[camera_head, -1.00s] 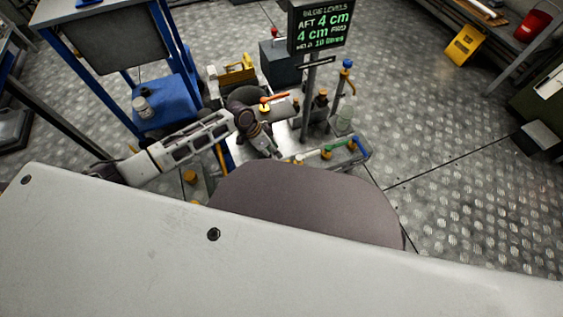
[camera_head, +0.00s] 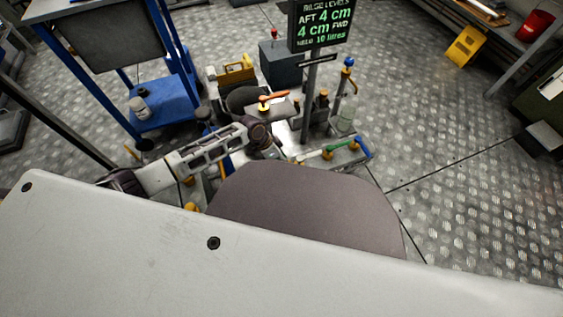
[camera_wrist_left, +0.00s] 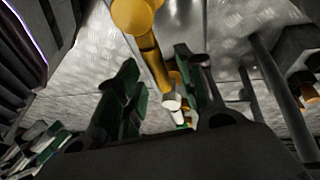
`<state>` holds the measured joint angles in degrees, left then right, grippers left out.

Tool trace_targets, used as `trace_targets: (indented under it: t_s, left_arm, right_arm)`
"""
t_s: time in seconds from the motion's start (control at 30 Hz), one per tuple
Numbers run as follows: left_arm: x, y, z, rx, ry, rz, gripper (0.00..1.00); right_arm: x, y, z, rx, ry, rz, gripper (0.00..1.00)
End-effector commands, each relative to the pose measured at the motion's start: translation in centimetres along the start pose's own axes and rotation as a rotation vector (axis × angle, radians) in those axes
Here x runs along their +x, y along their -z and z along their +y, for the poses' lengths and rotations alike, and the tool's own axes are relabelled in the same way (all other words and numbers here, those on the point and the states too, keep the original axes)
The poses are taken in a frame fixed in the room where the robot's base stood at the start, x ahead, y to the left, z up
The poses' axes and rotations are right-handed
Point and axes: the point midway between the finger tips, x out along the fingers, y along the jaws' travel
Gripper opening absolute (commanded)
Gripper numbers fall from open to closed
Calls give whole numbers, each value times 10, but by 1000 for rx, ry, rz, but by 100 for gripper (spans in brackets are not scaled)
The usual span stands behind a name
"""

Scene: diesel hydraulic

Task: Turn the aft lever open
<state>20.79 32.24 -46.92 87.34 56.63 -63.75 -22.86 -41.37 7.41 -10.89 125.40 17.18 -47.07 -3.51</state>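I cannot tell which is the aft lever. My left arm reaches in from the left, its wrist between the two levers; its fingers are not clearly visible there. In the left wrist view, my left gripper (camera_wrist_left: 160,95) has two dark green fingers spread apart. A yellow fitting (camera_wrist_left: 148,45) with a white tip shows between and beyond them; I see no grip on it. My right gripper is not in view.
A display post (camera_head: 320,25) reads AFT 4 cm and 4 cm FWD. A blue-topped pipe (camera_head: 346,72) stands right of the post. A blue cart (camera_head: 165,105) is at the left. Open metal floor lies to the right.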

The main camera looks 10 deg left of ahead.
Motion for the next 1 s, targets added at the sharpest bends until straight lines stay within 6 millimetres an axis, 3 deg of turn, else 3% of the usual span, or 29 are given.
trace_targets:
  t_s: [0.3,0.6,1.0]
  left_arm:
    - [1,0,0,0,0,0,38]
    - [1,0,0,0,0,0,0]
    - [0,-1,0,2,0,-1,0]
  right_arm:
    - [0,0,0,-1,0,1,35]
    - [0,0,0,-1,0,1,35]
    - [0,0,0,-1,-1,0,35]
